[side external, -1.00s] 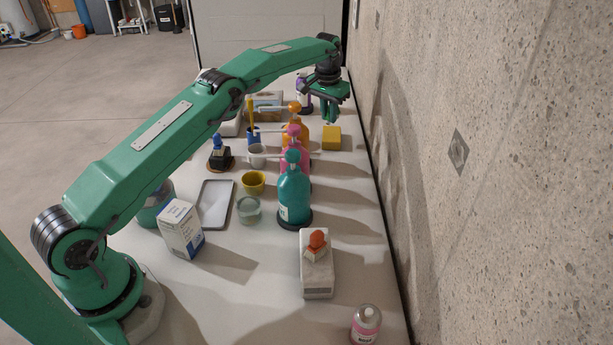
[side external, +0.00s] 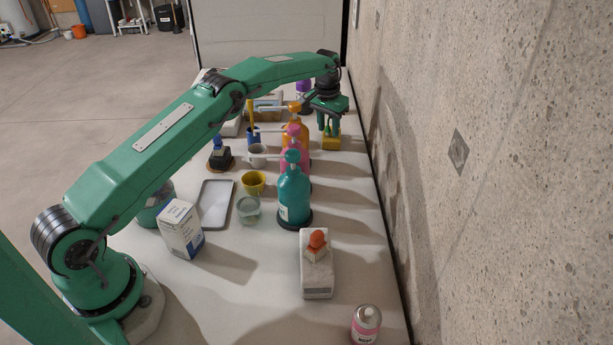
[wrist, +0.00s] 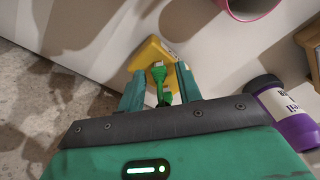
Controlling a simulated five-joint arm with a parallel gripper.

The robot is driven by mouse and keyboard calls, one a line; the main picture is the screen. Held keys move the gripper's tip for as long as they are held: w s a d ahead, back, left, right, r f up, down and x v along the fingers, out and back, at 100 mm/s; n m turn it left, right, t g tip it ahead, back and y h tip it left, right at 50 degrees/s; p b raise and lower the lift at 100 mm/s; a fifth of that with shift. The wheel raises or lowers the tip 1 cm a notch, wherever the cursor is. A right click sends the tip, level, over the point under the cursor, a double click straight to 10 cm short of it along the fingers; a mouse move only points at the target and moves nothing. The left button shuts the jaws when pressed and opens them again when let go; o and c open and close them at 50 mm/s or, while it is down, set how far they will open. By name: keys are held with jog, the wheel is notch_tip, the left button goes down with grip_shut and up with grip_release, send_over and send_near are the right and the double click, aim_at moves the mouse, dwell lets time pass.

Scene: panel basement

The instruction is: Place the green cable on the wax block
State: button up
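The yellow wax block (side external: 331,143) stands on the table near the wall, below my gripper (side external: 331,127). In the wrist view the block (wrist: 150,54) lies just beyond the fingertips. The green cable (wrist: 160,78), a small coil with a pale metal plug end, lies over the block's near part, between my fingers. My gripper (wrist: 160,74) is open, with a finger on each side of the cable and a gap visible at the tips. The near side of the cable is partly hidden, and in the side view it cannot be told from the green fingers.
Orange (side external: 296,133), pink (side external: 291,163) and teal (side external: 294,195) pump bottles stand in a row left of the block. A purple bottle (wrist: 290,118) is close by on the right in the wrist view. The concrete wall (side external: 480,200) borders the table's right edge.

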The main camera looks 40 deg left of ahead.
jog(key=shift+r, duration=0.2)
notch_tip(320, 180, up, 12)
jog(key=s, duration=0.1)
jog(key=shift+s, duration=0.15)
dwell(0.6)
jog(key=shift+d, duration=0.1)
dwell(0.4)
jog(key=s+d+r+t, duration=0.1)
jog(key=s+d+r, duration=0.2)
jog(key=s+r, duration=0.6)
jog(key=s+d+r+t, duration=0.1)
jog(key=s+d+r, duration=0.2)
jog(key=s+r, duration=0.6)
jog(key=s+f, duration=0.3)
jog(key=s, duration=0.6)
jog(key=s+d+f+m+t, duration=0.1)
jog(key=s+f, duration=0.2)
jog(key=s, duration=0.5)
jog(key=s+d+f+t, duration=0.1)
jog(key=s+f, duration=0.2)
jog(key=s, duration=0.6)
jog(key=shift+s+d+f, duration=0.2)
jog(key=shift+s+f, duration=0.15)
